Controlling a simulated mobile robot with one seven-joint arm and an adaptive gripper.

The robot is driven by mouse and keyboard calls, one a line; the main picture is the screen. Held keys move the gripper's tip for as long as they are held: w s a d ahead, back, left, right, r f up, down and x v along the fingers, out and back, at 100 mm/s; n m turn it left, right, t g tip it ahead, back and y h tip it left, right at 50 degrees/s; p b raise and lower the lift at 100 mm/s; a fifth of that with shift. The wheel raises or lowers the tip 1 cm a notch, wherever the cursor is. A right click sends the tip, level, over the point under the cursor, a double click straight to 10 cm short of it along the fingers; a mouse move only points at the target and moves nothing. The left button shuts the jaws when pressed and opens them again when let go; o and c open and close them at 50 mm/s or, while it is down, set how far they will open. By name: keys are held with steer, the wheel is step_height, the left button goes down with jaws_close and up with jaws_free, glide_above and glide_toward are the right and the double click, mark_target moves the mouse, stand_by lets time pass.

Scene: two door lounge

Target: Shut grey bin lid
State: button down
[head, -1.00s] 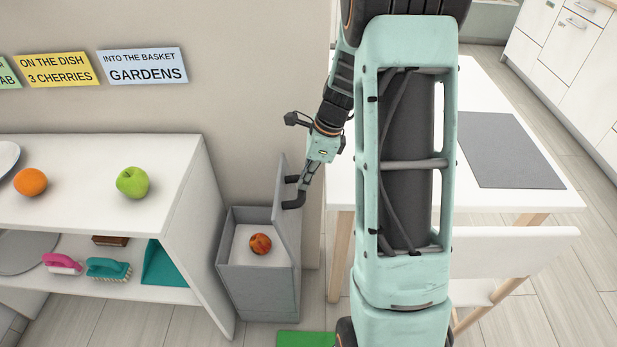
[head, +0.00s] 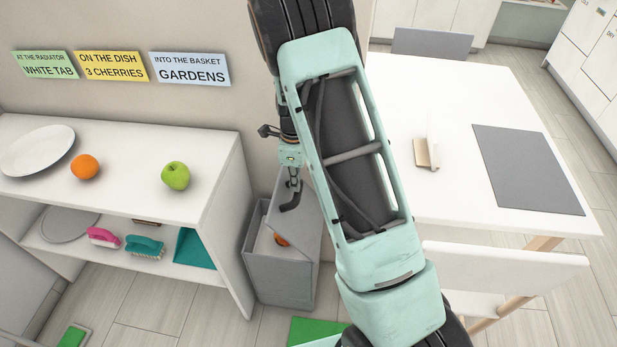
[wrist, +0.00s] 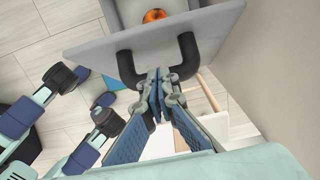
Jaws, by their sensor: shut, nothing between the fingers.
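The grey bin (head: 281,284) stands on the floor against the right side of the white shelf. Its grey lid (head: 308,222) is hinged on the right and leans partly over the opening, with a gap at the left. A reddish fruit (head: 281,240) shows inside through the gap; it also shows in the wrist view (wrist: 154,15). The lid has a black handle (wrist: 187,52). My gripper (head: 293,184) is shut and empty on the lid's outer side. In the wrist view my fingertips (wrist: 158,74) are beside the handle, between its two ends; contact is unclear.
The white shelf (head: 219,235) holds an orange (head: 85,166) and a green apple (head: 176,176) on top, brushes below. A white table (head: 440,100) and a white chair (head: 505,266) stand right. A green mat (head: 312,331) lies before the bin.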

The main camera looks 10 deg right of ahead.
steer(key=w+a+f+h+b, duration=0.1)
steer(key=w+a+f, duration=0.3)
steer(key=a+f, duration=0.3)
steer(key=shift+a+g, duration=0.3)
steer(key=shift+a, duration=1.25)
steer(key=shift+w, duration=0.1)
steer(key=shift+r, duration=0.1)
stand_by(0.7)
